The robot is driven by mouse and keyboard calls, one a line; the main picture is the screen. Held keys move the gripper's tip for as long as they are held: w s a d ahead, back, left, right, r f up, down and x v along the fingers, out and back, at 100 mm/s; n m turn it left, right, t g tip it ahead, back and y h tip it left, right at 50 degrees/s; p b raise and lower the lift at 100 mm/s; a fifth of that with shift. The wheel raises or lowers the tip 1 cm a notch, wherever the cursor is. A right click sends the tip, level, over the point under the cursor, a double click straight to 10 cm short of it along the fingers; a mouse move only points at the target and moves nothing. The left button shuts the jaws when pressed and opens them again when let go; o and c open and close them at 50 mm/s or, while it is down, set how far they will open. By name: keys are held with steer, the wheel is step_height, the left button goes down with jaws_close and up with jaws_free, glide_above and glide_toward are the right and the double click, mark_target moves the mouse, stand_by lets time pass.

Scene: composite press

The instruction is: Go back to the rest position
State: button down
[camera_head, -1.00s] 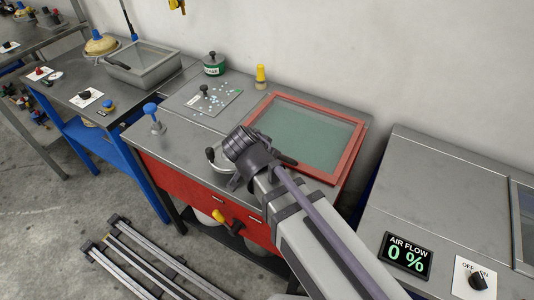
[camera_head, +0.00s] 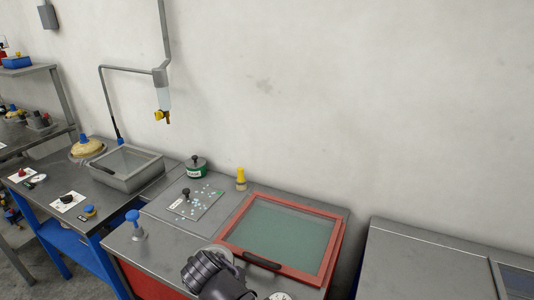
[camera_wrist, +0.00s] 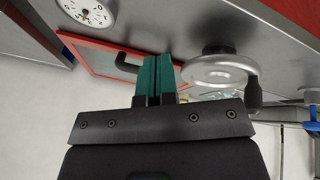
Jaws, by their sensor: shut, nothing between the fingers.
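In the wrist view, my gripper (camera_wrist: 158,78) shows its two green fingers pressed together with nothing between them. Beyond the fingers are the red-framed press window (camera_wrist: 105,60) with its dark handle, a silver handwheel (camera_wrist: 220,70) and a round white dial (camera_wrist: 88,12). The fingers appear apart from these things. In the head view, part of my arm shows at the bottom centre, in front of the press bench; the fingertips are hidden there. The red-framed window (camera_head: 282,238) lies closed on the bench top behind my arm.
A blue-topped post (camera_head: 135,224), a plate with small pale pieces (camera_head: 200,200), a green tin (camera_head: 196,168) and a yellow-capped bottle (camera_head: 241,179) stand on the bench. A grey sink (camera_head: 128,168) is at left, a grey cabinet (camera_head: 420,265) at right.

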steer(key=d+n+g, duration=0.1)
steer(key=d, duration=0.2)
steer(key=w+d+g+p, duration=0.1)
steer(key=d, duration=0.2)
steer(key=w+d+r+n+g+y+p, duration=0.1)
steer(key=d, duration=0.3)
steer(key=shift+w+d+n+g, duration=0.1)
steer(key=shift+w+n+g, duration=0.15)
steer(key=shift+n+g, duration=0.05)
steer(key=w+d+r+m+g+y+p, duration=0.1)
steer(key=w+d+m+p, duration=0.1)
steer(key=d, duration=1.4)
steer(key=shift+r+m, duration=0.4)
steer(key=shift+m, duration=0.4)
steer(key=shift+w, duration=0.1)
